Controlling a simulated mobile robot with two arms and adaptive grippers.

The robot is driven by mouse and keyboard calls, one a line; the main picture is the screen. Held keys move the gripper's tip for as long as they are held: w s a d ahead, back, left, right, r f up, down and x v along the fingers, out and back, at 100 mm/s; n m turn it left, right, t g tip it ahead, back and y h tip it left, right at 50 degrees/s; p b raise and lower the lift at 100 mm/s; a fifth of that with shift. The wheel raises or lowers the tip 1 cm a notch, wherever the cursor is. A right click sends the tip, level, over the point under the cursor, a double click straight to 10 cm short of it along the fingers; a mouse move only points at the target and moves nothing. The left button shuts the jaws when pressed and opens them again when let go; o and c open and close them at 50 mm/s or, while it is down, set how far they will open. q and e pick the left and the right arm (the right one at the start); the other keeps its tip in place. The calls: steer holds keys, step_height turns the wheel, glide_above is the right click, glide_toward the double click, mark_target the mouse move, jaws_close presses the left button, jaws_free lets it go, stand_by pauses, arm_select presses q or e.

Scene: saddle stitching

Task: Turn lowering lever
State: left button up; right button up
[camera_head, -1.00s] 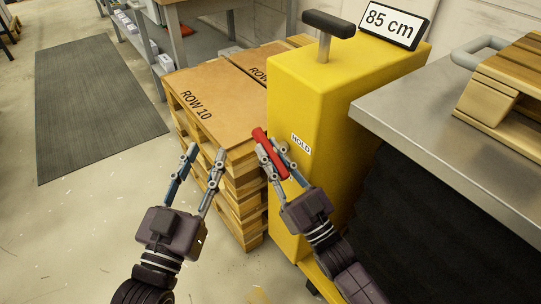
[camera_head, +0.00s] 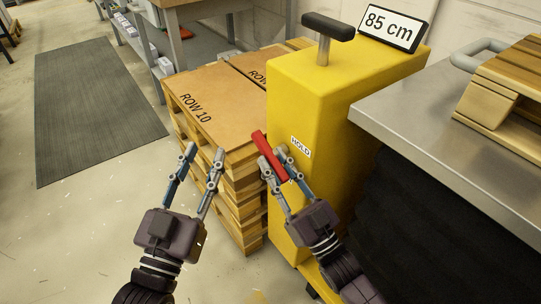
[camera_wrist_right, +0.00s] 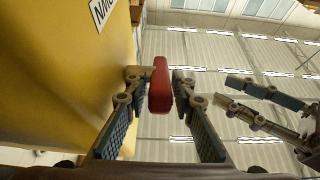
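The red lever (camera_head: 268,156) sticks out from the front of the yellow lift column (camera_head: 300,212), beside a small white label (camera_head: 300,147). The lever slants down to the right in the head view. My right gripper (camera_head: 272,157) is at the lever, with one finger on each side. In the right wrist view, the red lever (camera_wrist_right: 160,86) stands between the fingers, with small gaps beside it, so the gripper looks open around it. The label (camera_wrist_right: 101,11) is upside down and cut off there. My left gripper (camera_head: 205,152) is open and empty, left of the column.
Stacked pallets with brown boards (camera_head: 205,105) stand just behind my left gripper. A metal table (camera_head: 440,115) with a wooden piece (camera_head: 505,95) is at right. A black T-handle (camera_head: 328,26) and an "85 cm" display (camera_head: 390,24) top the column.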

steer(key=v, duration=0.9)
steer(key=shift+s+d+f, duration=0.2)
steer(key=shift+f, duration=0.1)
